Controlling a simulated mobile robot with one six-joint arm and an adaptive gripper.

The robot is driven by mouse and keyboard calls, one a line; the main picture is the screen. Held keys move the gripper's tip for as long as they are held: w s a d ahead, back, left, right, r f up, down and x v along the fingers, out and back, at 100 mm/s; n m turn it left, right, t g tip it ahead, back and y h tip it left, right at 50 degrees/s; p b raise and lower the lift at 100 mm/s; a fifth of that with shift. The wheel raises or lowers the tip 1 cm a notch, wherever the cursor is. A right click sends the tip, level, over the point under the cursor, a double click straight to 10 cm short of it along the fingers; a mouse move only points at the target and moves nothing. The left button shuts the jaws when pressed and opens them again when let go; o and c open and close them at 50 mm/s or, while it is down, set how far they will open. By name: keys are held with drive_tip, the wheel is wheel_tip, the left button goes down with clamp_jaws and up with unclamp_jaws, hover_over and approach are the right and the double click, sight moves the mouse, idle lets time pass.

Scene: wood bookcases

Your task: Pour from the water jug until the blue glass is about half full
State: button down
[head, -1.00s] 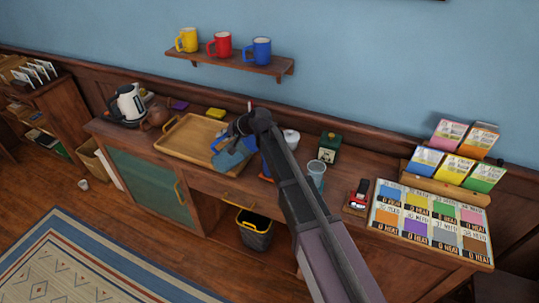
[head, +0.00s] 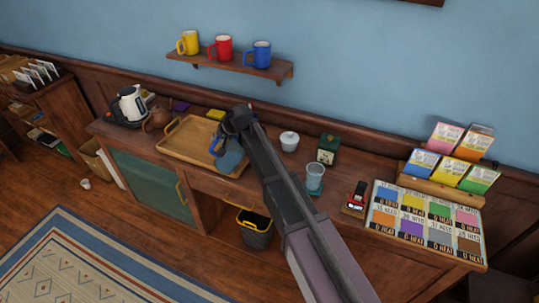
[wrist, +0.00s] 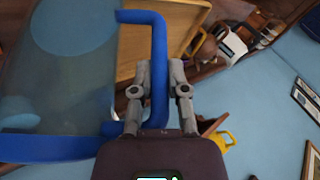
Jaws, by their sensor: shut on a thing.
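My gripper (head: 232,128) is shut on the blue handle of the water jug (head: 230,160), which is held over the right part of the wooden tray. In the wrist view the fingers (wrist: 158,80) close around the handle, and the clear bluish jug body (wrist: 70,75) fills the left side. The water level in the jug cannot be made out. The blue glass (head: 315,174) is a clear pale-blue tumbler standing upright on a teal coaster (head: 314,190), right of my arm and apart from the jug. How full it is cannot be told.
The wooden tray (head: 172,152) lies on the sideboard. A kettle (head: 130,104) and brown teapot (head: 156,118) stand left of it. A white lidded pot (head: 289,141), green box (head: 327,149) and red-black item (head: 356,196) stand near the glass. Mugs sit on the wall shelf (head: 230,66).

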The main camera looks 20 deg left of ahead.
drive_tip(key=shift+s+a+f+n+t+h, duration=0.15)
drive_tip(key=shift+s+a+f+t+h, duration=0.15)
drive_tip(key=shift+a+h, duration=0.35)
drive_tip(key=shift+s+a+f+n+t+h, duration=0.2)
drive_tip(key=shift+s+a+f+h, duration=0.15)
drive_tip(key=shift+a+h, duration=0.3)
drive_tip(key=shift+s+a+f+n+t+h+b, duration=0.15)
drive_tip(key=shift+a+f+t+h+b, duration=0.1)
drive_tip(key=shift+a+f+h+b, duration=0.25)
drive_tip(key=shift+s+a+f+n+t+h+b, duration=0.15)
drive_tip(key=shift+a+f+t+h+b, duration=0.15)
drive_tip(key=shift+f+h, duration=0.35)
drive_tip(key=shift+s+a+f+n+t+h+b, duration=0.15)
drive_tip(key=shift+a+f+t+h+b, duration=0.25)
drive_tip(key=shift+f, duration=0.35)
drive_tip(key=shift+d, duration=0.1)
drive_tip(key=shift+r, duration=0.15)
wheel_tip(320, 180, up, 5)
drive_tip(key=p, duration=0.5)
drive_tip(key=shift+f, duration=0.25)
